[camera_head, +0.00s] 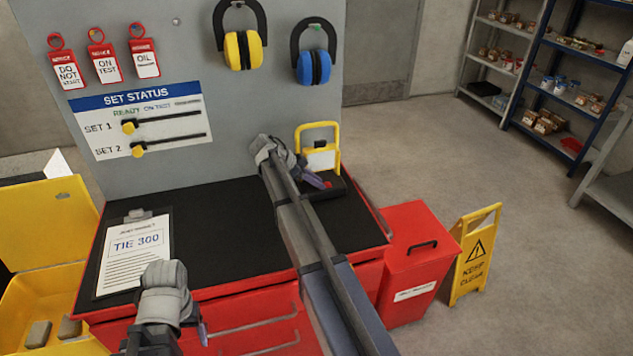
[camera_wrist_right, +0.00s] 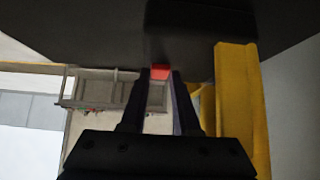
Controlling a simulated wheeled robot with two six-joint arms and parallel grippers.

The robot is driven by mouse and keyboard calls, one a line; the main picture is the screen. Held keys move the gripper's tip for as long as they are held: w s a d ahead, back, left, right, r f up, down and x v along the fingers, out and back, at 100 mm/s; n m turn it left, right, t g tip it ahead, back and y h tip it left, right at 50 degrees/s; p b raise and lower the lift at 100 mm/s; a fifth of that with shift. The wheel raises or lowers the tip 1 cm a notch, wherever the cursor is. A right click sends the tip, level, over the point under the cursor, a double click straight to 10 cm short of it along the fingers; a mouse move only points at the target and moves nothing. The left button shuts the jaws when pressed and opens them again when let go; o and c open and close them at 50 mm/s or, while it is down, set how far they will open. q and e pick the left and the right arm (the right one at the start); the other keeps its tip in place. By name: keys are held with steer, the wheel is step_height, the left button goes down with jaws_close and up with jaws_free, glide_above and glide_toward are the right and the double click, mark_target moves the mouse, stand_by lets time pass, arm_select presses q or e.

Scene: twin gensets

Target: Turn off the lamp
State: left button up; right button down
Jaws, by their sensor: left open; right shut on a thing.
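The lamp (camera_head: 303,134) has a yellow frame, a pale panel and a black base, and stands upright at the back right of the black bench top. I cannot tell whether it is lit. Its yellow frame also shows at the right of the right wrist view (camera_wrist_right: 238,100). My right gripper (camera_head: 326,184) is at the front of the lamp's base. In the right wrist view its fingers (camera_wrist_right: 158,74) are closed on a small red switch (camera_wrist_right: 160,72), against the dark base. My left gripper (camera_head: 203,334) is open and empty, low near the bench's front edge.
A clipboard (camera_head: 133,255) lies on the left of the bench top (camera_head: 225,232). A grey board (camera_head: 190,50) with tags, sliders and ear defenders rises behind. A red bin (camera_head: 405,270) and a yellow floor sign (camera_head: 475,255) stand to the right. The floor beyond is clear.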

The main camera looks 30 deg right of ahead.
steer(key=f+h+b, duration=0.1)
steer(key=b, duration=0.1)
steer(key=shift+a+b, duration=0.2)
steer(key=shift+b, duration=0.2)
steer(key=shift+a+r+g+h+b, duration=0.15)
steer(key=shift+g+h+b, duration=0.15)
steer(key=shift+h+b, duration=0.3)
steer(key=shift+r, duration=0.1)
steer(key=c, duration=0.9)
jaws_free()
